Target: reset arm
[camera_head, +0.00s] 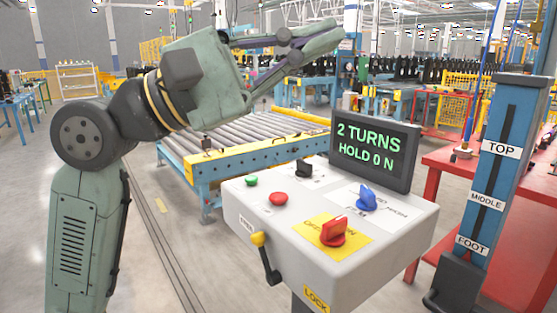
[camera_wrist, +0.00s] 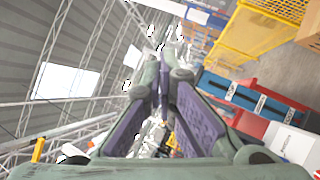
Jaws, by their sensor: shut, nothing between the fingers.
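My gripper (camera_head: 335,38) is raised at the top of the head view, above and behind the control box, pointing right and slightly upward. Its fingers are together with nothing between them. In the wrist view my gripper (camera_wrist: 163,75) shows its purple inner pads meeting toward the tips. My green arm stands at the left of the head view, bent at a dark joint, and touches nothing that I can see.
A grey control box (camera_head: 330,260) carries a red knob (camera_head: 333,232), a blue knob (camera_head: 366,198), buttons and a lever (camera_head: 266,258). Its screen (camera_head: 374,150) reads "2 TURNS HOLD 0 N". A blue post (camera_head: 487,170) stands right. A roller conveyor (camera_head: 240,140) lies behind.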

